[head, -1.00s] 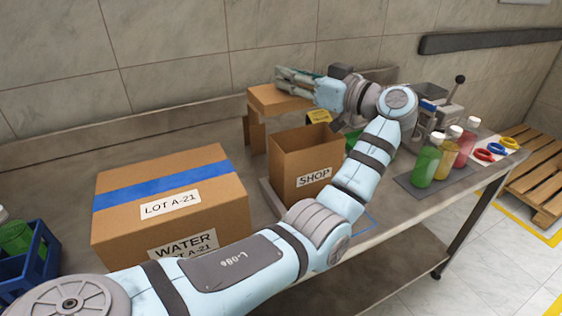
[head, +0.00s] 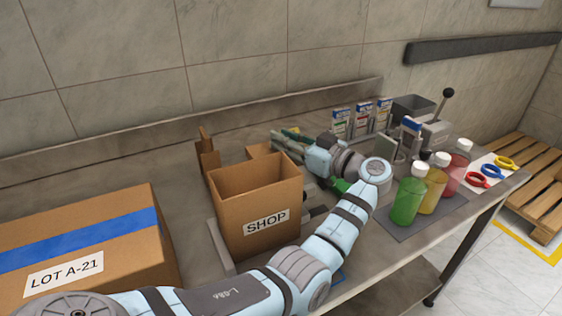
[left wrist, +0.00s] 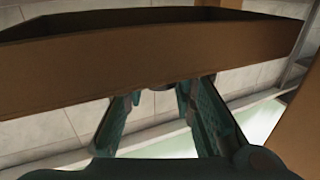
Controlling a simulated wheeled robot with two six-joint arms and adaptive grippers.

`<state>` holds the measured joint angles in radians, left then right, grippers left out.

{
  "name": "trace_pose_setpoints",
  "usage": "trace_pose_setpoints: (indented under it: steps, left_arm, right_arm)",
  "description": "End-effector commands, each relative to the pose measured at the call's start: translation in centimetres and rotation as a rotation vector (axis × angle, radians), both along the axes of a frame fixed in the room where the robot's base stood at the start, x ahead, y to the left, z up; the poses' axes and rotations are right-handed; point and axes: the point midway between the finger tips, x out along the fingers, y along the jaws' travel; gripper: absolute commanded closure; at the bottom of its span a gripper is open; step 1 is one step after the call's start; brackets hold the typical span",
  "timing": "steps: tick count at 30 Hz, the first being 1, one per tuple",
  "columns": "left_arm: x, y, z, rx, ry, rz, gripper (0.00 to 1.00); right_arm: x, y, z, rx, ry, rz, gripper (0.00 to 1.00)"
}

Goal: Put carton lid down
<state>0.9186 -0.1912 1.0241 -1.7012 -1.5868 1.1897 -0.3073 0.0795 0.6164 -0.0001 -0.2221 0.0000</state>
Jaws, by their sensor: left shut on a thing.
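The carton lid (head: 259,149) is brown cardboard and shows behind the open carton, which hides much of it. My left gripper (head: 280,141) is shut on the lid, behind and to the right of the carton's rim. In the left wrist view the lid (left wrist: 150,65) spans the top as a shallow brown tray, with the gripper fingers (left wrist: 160,95) reaching to its near wall. The brown carton marked SHOP (head: 258,205) stands upright and open-topped on the bench. My right gripper is out of view.
A closed box marked LOT A-21 (head: 95,250) stands at left. A brown upright piece (head: 208,160) stands behind the carton. Green (head: 408,202), yellow and red bottles stand on a dark mat at right. Small cartons (head: 362,118) and a lever device (head: 437,125) are behind.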

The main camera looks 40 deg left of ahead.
Motion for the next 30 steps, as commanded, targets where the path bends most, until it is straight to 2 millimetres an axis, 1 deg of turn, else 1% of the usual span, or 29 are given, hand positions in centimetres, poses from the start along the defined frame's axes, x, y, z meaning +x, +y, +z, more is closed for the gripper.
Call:
trace_pose_setpoints:
  steps: [1, 4, 6, 9, 11, 17, 30]
  left_arm:
    - [0.0, 0.0, -0.8, 0.001, 0.001, 0.001, 1.0]
    - [-0.1, 0.1, -2.2, 0.001, 0.001, 0.002, 1.0]
    - [-0.1, 0.1, -3.7, 0.001, 0.002, 0.002, 1.0]
    - [-0.1, 0.1, -5.4, 0.001, 0.001, 0.004, 1.0]
    - [-0.1, 0.1, -5.7, 0.001, 0.0, 0.004, 1.0]
    - [-0.1, 0.1, -5.6, 0.001, -0.002, 0.004, 1.0]
    - [-0.1, 0.1, -6.5, 0.001, -0.002, 0.003, 1.0]
  right_arm:
    - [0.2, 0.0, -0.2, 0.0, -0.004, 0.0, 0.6]
    - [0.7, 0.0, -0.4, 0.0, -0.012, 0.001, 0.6]
    - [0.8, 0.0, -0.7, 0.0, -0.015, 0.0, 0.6]
    - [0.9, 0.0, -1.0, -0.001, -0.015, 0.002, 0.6]
    - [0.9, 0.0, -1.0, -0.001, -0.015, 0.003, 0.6]
    - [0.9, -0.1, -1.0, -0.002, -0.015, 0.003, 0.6]
    - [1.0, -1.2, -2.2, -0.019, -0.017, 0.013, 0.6]
